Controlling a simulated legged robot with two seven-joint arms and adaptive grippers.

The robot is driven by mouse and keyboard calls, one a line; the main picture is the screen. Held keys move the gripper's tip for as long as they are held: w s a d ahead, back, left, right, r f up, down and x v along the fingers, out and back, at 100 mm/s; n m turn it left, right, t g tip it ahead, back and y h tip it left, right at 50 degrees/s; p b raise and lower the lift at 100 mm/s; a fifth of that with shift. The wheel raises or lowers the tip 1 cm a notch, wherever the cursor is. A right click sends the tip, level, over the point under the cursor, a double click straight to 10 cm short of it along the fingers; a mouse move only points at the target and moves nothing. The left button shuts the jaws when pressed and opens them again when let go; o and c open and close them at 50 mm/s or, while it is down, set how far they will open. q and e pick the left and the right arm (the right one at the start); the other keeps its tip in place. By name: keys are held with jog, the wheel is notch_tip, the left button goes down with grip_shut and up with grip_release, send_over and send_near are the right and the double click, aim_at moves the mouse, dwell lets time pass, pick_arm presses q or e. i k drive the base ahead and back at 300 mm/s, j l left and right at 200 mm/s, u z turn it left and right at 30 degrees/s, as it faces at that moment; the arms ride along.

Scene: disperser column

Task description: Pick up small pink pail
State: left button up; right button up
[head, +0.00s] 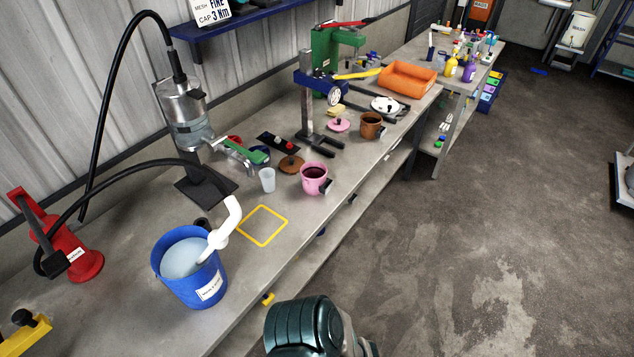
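The small pink pail (309,186) stands upright on the grey workbench, near its front edge and close to the middle of the head view. It holds dark red contents, and a small dark and white piece shows on its right side. Neither gripper shows in the head view. A dark green rounded part of my own body is at the bottom, well below the pail and apart from it.
A clear cup (267,180) and a brown lid (291,164) are close to the pail. A yellow square outline (262,226) marks bare bench in front. A blue bucket (183,285) with a white spout stands nearer. A metal press stand (308,105) is behind.

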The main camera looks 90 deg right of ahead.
aim_at(314, 181)
jog(key=z, duration=2.95)
